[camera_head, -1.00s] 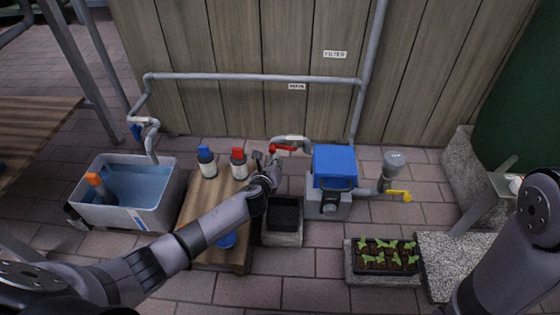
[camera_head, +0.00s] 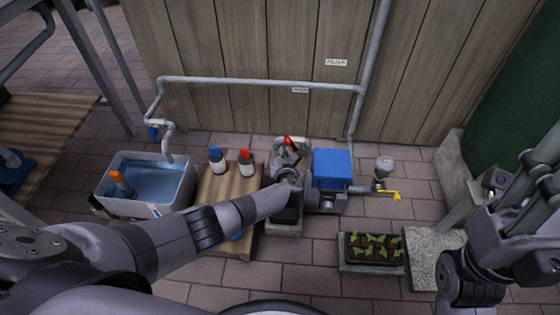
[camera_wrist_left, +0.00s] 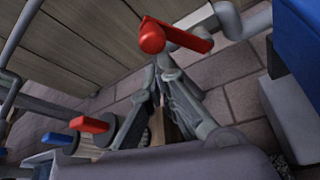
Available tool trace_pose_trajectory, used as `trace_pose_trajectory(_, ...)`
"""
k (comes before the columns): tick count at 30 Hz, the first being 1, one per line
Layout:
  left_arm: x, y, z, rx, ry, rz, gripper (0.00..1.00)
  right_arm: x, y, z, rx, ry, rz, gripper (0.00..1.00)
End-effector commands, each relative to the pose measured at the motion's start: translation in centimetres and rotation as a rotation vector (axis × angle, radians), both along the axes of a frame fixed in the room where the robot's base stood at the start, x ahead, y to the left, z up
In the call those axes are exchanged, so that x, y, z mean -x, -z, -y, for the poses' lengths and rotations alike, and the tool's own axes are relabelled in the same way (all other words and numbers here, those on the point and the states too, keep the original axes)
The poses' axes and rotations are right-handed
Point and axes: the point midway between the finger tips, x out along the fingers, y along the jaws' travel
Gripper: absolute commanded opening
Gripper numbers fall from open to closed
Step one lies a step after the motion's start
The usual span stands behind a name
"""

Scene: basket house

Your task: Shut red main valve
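A blue-topped box (camera_head: 332,165) stands close right of the valve, with a yellow handle (camera_head: 396,196) beyond. A water tub (camera_head: 183,190) and seedling tray (camera_head: 345,262) flank the area.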

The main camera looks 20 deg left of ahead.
Motion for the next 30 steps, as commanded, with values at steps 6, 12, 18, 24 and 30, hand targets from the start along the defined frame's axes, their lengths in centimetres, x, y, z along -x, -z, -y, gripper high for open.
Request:
trace_pose_trajectory(6, -0.4, -0.9, 1.0, -0.173, 0.002, -0.047, 0.00, 0.0, 0.1, 0.0, -0.001, 0.000, -0.011, 0.40)
trace_pose_trajectory(12, -0.5, -1.2, 1.5, -0.277, 0.001, -0.078, 0.00, 0.0, 0.2, 0.0, -0.001, -0.001, -0.011, 0.40)
trace_pose_trajectory(18, -0.6, -1.3, 1.8, -0.272, 0.001, -0.077, 0.00, 0.0, 0.2, 0.0, -0.001, -0.001, -0.011, 0.40)
trace_pose_trajectory(24, -0.6, -1.4, 2.0, -0.271, 0.001, -0.076, 0.00, 0.0, 0.2, 0.0, -0.001, -0.001, -0.011, 0.40)
trace_pose_trajectory(30, -0.6, -1.5, 2.1, -0.270, 0.002, -0.075, 0.00, 0.0, 0.2, 0.0, -0.001, -0.001, -0.011, 0.40)
